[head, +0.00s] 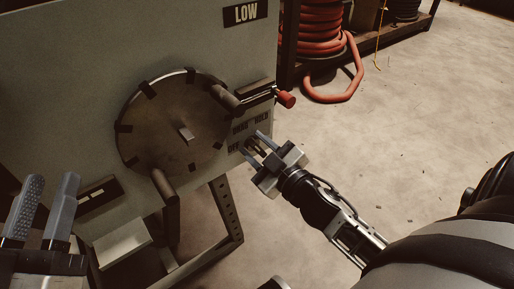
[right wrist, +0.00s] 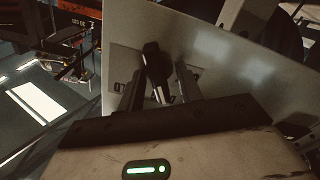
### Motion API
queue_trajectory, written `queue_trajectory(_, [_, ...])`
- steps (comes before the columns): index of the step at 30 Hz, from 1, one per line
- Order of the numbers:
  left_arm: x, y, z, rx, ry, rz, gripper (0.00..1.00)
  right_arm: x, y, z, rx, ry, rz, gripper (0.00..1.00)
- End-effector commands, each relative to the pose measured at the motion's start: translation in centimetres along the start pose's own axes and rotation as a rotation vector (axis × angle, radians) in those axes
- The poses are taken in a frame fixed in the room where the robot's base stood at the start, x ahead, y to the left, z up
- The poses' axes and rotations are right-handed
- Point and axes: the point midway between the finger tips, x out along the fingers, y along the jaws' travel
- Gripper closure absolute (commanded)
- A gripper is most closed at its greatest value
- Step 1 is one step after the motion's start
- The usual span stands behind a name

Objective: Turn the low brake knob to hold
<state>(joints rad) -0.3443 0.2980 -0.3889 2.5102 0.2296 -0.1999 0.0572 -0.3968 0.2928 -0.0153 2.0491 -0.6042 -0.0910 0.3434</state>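The grey machine panel (head: 60,90) carries a "LOW" sign (head: 246,13) at its top right. A small label plate (head: 250,124) with "OFF" and "HOLD" lettering is low on its right side. The dark brake knob (right wrist: 152,66) shows in the right wrist view between the fingers of my right gripper (right wrist: 162,88). In the head view my right gripper (head: 256,145) is at the label plate with its fingers apart, largely covering the knob. Contact with the knob and its exact setting cannot be told. My left gripper (head: 52,184) is open and empty at the lower left.
A large round disc (head: 150,130) with bar handles projects from the panel left of the knob. A red-tipped lever (head: 285,99) sticks out just above my right gripper. A red hose coil (head: 322,30) stands on a rack behind. Open floor (head: 420,110) lies to the right.

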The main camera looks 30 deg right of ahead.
Motion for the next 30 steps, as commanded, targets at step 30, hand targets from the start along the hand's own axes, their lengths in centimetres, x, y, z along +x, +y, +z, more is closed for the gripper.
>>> queue_trajectory(30, [-3.2,1.5,5.0,-0.388,-0.385,-0.104,0.62,0.0,0.6,-0.5,0.292,-0.004,0.0,0.94])
